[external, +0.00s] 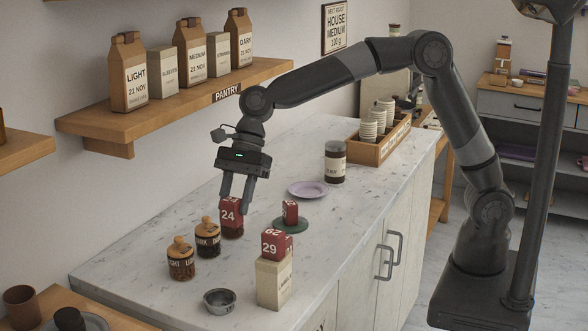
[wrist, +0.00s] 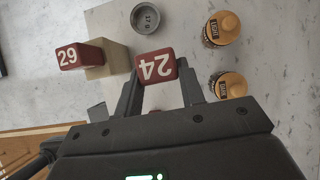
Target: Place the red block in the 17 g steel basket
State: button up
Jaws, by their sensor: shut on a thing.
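A red block marked 24 (external: 230,211) is between the fingers of my gripper (external: 236,199). In the wrist view the fingers (wrist: 156,76) close on both sides of the block (wrist: 157,67). Its lower part looks darker in the external view; I cannot tell whether it touches anything below. The steel basket (external: 220,301) is a small round grey bowl near the counter's front left; it shows "17 g" in the wrist view (wrist: 145,18) and looks empty. A red block marked 29 (external: 276,244) sits on a pale box (external: 274,284). Another red block (external: 290,212) stands on a green disc (external: 291,226).
Two cork-topped jars, light (external: 180,260) and dark (external: 207,239), stand left of the held block. A lilac plate (external: 308,188), a dark jar (external: 335,162) and a wooden crate with cups (external: 379,147) are farther back. A pantry shelf (external: 180,104) overhangs the counter's back.

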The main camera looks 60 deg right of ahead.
jog(key=shift+s+a+f, duration=0.5)
jog(key=shift+a+f, duration=1.35)
jog(key=shift+a, duration=0.05)
jog(key=shift+s+a+f, duration=0.55)
jog(key=shift+a+f, duration=1.25)
jog(key=shift+a, duration=0.05)
jog(key=shift+s+a+f, duration=0.5)
jog(key=shift+a+f, duration=1.35)
jog(key=shift+a, duration=0.05)
jog(key=shift+f, duration=0.1)
jog(key=shift+f, duration=0.4)
jog(key=shift+f, duration=0.1)
jog(key=o, duration=1.1)
jog(key=shift+c, duration=0.2)
